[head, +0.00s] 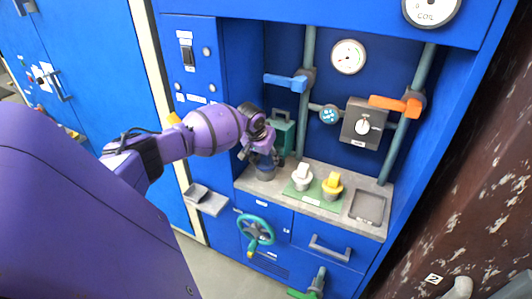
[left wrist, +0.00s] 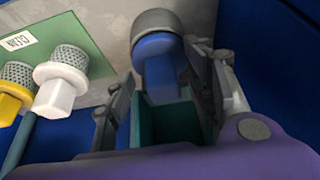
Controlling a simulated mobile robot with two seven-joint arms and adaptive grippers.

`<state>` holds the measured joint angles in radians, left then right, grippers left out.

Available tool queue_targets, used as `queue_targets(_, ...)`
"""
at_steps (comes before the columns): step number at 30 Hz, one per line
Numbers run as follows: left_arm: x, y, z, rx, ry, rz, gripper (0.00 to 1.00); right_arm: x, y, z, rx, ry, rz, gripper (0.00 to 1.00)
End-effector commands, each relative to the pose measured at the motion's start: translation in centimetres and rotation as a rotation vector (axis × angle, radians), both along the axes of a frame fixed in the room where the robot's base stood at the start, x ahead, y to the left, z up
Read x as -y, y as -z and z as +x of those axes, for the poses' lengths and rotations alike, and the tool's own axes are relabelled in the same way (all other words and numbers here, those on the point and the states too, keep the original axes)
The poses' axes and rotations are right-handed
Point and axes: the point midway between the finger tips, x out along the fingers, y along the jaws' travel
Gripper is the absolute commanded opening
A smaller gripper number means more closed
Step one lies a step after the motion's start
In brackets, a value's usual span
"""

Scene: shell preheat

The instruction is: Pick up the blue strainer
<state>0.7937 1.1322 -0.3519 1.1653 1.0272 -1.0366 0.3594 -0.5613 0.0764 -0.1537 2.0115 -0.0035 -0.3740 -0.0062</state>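The blue strainer (head: 265,172) stands on the left part of the grey counter, partly hidden by my left gripper (head: 258,150). In the left wrist view, the blue strainer's blue handle (left wrist: 160,75) lies between the two fingers of my left gripper (left wrist: 165,84). The fingers are apart, with some space seen beside the handle, so the gripper looks open around it. My right gripper is in neither view.
A white strainer (head: 302,177) and a yellow strainer (head: 332,186) stand on a green mat (head: 316,200) to the right. A grey tray (head: 367,208) is at the counter's right end. Pipes and a blue-handled valve (head: 285,81) are above.

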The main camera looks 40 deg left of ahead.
Motion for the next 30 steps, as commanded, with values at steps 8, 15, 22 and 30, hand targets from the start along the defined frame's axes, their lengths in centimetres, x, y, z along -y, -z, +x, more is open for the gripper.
queue_targets(8,0.11,0.05,0.0,0.001,0.001,-0.002,0.11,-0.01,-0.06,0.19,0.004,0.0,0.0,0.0)
queue_targets(15,0.28,0.16,0.02,0.0,0.002,-0.005,0.02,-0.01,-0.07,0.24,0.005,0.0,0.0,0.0)
queue_targets(22,0.38,0.27,0.0,0.0,0.002,-0.007,0.01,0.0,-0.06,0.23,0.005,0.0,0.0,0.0)
queue_targets(30,0.42,-0.18,0.01,0.0,0.002,-0.008,0.0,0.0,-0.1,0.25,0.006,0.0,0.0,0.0)
